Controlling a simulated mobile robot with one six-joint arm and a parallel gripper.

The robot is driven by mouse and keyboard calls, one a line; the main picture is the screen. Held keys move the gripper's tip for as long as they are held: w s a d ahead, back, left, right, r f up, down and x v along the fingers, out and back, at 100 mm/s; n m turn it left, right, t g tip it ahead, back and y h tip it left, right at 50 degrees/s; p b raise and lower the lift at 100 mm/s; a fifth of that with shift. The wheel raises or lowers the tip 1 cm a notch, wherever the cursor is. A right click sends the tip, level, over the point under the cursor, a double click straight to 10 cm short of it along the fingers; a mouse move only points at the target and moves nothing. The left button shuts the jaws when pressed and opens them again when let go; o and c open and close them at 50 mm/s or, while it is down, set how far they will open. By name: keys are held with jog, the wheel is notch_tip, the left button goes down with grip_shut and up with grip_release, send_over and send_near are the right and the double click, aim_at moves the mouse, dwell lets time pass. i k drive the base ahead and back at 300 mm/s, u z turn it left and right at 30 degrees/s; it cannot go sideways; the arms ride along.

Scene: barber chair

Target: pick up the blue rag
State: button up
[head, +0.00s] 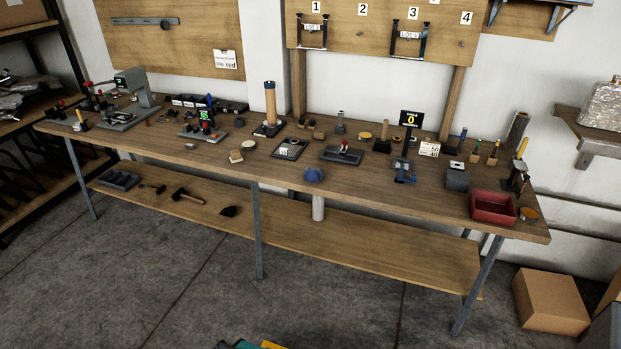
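The blue rag (314,174) is a small crumpled dark-blue bundle. It lies near the front edge of the long wooden workbench (380,184), around the middle of its length in the head view. No object rests on it, and a dark tray with a red-topped item stands behind it to the right. My gripper does not show in this view.
Many small tools and fixtures crowd the back of the bench. A red bin (493,208) stands at the right front and a press (130,95) at the left. A lower shelf (290,240) holds hammers. A cardboard box (550,301) sits on the floor; the floor in front is mostly clear.

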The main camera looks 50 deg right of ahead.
aim_at(312, 173)
jog(key=z, duration=0.05)
jog(key=i, duration=0.95)
jog(key=u, duration=0.05)
